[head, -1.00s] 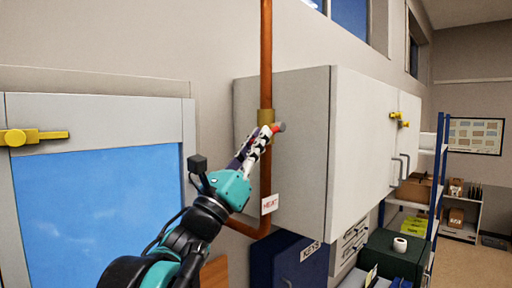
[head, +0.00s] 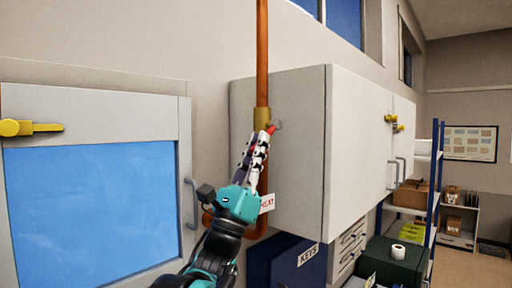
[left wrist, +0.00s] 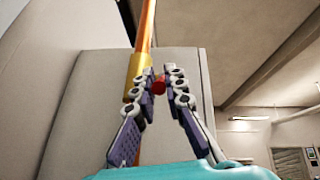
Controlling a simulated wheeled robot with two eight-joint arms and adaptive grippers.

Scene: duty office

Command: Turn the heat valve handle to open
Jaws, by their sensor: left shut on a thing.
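The heat valve sits on a vertical copper pipe (head: 262,50), with a brass body (head: 262,118) and a short red handle (head: 271,129) that has a grey end. The handle points out from the pipe, to the right in the head view. My left gripper (head: 264,137) is at the handle, its fingers closed on it. In the left wrist view the red handle end (left wrist: 159,87) shows between the fingertips (left wrist: 160,80), beside the brass body (left wrist: 136,72). The fingers hide part of the handle. A white HEAT tag (head: 267,203) is on the pipe below. My right gripper is not in view.
A grey wall cabinet (head: 290,160) stands close to the right of the pipe. A blue-panelled door (head: 95,210) with a yellow latch (head: 32,128) is at left. A blue KEYS box (head: 285,262) is below, and blue-framed shelving (head: 437,190) is farther right.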

